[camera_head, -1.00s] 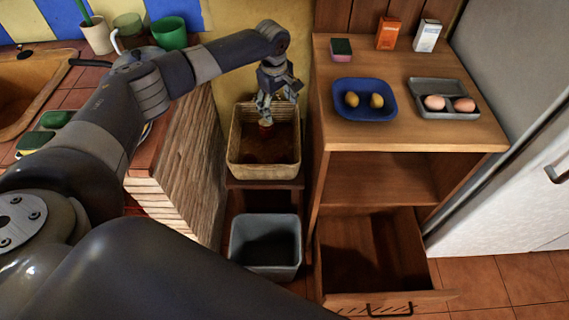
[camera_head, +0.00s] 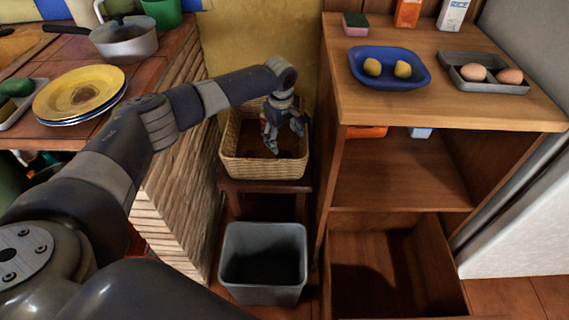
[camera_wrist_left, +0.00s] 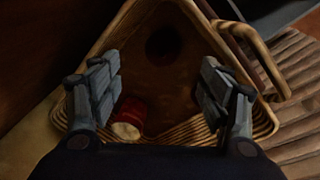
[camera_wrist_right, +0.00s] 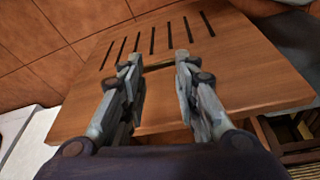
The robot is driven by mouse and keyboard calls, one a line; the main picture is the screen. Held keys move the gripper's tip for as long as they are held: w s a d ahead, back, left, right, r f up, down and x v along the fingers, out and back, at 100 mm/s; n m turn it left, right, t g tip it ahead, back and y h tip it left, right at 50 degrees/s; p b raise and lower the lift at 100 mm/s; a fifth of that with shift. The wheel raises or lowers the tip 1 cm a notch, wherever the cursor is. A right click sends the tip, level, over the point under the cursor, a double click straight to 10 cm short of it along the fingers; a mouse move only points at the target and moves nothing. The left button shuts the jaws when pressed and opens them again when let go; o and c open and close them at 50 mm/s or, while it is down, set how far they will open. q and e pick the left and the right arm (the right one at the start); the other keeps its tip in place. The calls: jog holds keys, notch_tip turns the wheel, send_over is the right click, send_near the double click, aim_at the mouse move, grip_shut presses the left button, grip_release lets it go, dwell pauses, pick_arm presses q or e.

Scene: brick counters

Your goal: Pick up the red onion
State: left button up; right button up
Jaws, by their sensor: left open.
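My left gripper (camera_head: 284,140) reaches down into the wicker basket (camera_head: 263,172) on a small stand. In the left wrist view its fingers (camera_wrist_left: 158,78) are open, with nothing held between them. A small red thing with a pale end (camera_wrist_left: 129,117) lies in the basket beside the left-hand finger; I cannot tell if it is the onion. A dark round shape (camera_wrist_left: 163,43) at the basket's far end may be the red onion, but it is too dark to be sure. My right gripper (camera_wrist_right: 158,60) has its fingers apart and empty in the right wrist view.
A grey bin (camera_head: 263,284) stands below the basket. To the right is a wooden cabinet (camera_head: 450,108) with a blue dish (camera_head: 389,82) and a grey egg tray (camera_head: 484,87). A brick counter (camera_head: 184,166) stands left. A slotted wooden panel (camera_wrist_right: 215,75) faces my right gripper.

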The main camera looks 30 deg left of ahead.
aim_at(284, 152)
pick_arm(q)
jog(key=f, duration=0.1)
jog(key=f+b, duration=0.1)
jog(key=f, duration=0.1)
jog(key=w+f, duration=0.1)
jog(key=f, duration=0.1)
jog(key=shift+a+f, duration=0.1)
jog(key=shift+a, duration=0.05)
jog(key=f+b, duration=0.2)
jog(key=f, duration=0.1)
jog(key=shift+a, duration=0.2)
jog(key=shift+w+f+b, duration=0.25)
jog(key=shift+f+b, duration=0.2)
jog(key=shift+f, duration=0.6)
pick_arm(e)
jog(key=r, duration=0.1)
jog(key=w+r+t, duration=0.2)
jog(key=r, duration=0.1)
jog(key=shift+w+a+r, duration=0.1)
jog(key=shift+a, duration=0.25)
pick_arm(q)
jog(key=shift+c, duration=0.6)
jog(key=c, duration=1.1)
